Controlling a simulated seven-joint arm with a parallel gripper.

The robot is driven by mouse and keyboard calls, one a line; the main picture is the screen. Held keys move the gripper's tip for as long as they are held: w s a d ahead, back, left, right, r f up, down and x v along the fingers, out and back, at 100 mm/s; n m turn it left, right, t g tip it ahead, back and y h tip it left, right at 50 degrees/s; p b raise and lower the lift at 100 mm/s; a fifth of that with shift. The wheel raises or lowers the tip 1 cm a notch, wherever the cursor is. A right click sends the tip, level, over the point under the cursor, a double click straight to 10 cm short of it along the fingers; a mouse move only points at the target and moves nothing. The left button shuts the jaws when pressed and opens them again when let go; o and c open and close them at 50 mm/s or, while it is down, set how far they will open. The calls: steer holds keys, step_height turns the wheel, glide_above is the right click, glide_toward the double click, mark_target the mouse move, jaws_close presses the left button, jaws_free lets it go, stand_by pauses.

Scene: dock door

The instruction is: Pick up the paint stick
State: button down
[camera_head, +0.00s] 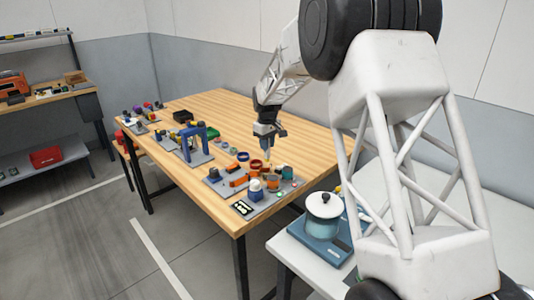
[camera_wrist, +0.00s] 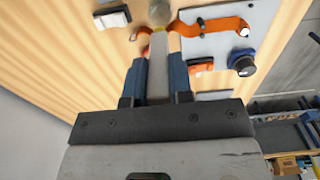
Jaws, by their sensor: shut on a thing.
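My gripper (camera_head: 268,143) points down over the near part of the wooden table. In the wrist view, the blue fingers of my gripper (camera_wrist: 158,62) are closed on a pale grey, upright-looking stick (camera_wrist: 158,78), which I take for the paint stick. It runs lengthwise between the fingers, with a yellow bit near its far end. In the head view only a small pale yellow tip (camera_head: 267,156) shows below the fingers. I cannot tell whether the stick still touches anything below.
A grey board (camera_wrist: 215,42) with an orange strap (camera_wrist: 222,23) and a dark blue knob (camera_wrist: 243,62) lies close by. A blue arch fixture (camera_head: 196,139) stands farther left. A white-lidded pot (camera_head: 323,205) sits on the side table. The table's far middle is clear.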

steer(key=shift+r, duration=0.85)
steer(key=shift+d, duration=0.1)
